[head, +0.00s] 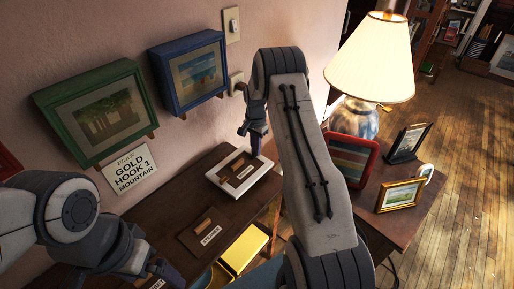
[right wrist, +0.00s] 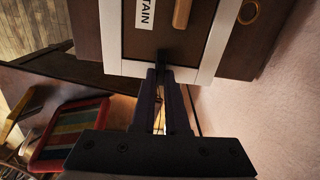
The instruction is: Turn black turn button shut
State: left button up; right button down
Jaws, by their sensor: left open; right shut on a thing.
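My right gripper (head: 257,146) is at the far edge of a white-framed box with a brown back panel (head: 234,180) on the dark table. In the right wrist view my right gripper (right wrist: 167,74) has its fingertips together at the edge of the white frame (right wrist: 209,50). They are shut on a small dark piece (right wrist: 170,54), seemingly the black turn button; the fingers mostly hide it and its angle is unclear. A wooden piece (right wrist: 182,12) and a white label (right wrist: 146,12) are on the panel. My left gripper (head: 160,270) is open and low at the left, partly hidden.
A brown panel with a label (head: 208,231) and a yellow box (head: 246,248) lie nearer on the table. Green (head: 95,108) and blue (head: 190,70) frames hang on the wall.

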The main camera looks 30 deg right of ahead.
jog(key=shift+m, duration=0.4)
jog(key=c, duration=0.9)
grip_release()
notch_tip(320, 180, up, 11)
jog(key=shift+f+b, duration=0.2)
jog(key=shift+b, duration=0.35)
jog(key=shift+a, duration=0.1)
